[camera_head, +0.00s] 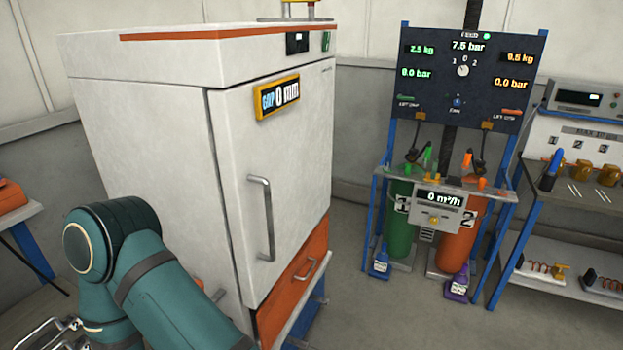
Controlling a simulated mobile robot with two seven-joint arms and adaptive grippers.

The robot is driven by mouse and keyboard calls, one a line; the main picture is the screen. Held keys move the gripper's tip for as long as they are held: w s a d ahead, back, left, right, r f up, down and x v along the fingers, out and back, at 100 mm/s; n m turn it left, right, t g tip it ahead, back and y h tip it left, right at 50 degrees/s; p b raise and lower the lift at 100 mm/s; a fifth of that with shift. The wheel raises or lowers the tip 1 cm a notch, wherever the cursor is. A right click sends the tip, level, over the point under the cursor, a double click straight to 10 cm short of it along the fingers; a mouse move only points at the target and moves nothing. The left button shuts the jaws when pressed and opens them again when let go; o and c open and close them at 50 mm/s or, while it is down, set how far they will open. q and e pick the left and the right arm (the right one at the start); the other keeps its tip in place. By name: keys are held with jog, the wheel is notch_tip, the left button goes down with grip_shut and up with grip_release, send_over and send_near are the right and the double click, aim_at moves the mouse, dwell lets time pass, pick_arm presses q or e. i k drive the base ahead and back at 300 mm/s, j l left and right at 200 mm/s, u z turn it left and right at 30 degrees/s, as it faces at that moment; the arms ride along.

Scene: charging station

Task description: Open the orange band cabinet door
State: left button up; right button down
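The white cabinet (140,120) with an orange band (205,32) along its top edge stands left of centre. Its front door (225,190) is closed, with no visible gap at the frame. A vertical grey bar handle (268,215) is on the door, left of its middle. My teal arm fills the lower left, in front of the cabinet's lower left side. I cannot make out either gripper in this view.
An orange drawer (292,280) sits below the door. A blue-framed gas panel (462,80) with a green cylinder (401,225) and an orange cylinder (455,245) stands to the right. A workbench (565,190) is at far right. Floor is clear between cabinet and panel.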

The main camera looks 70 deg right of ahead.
aim_at(275, 170)
jog(key=z, duration=2.35)
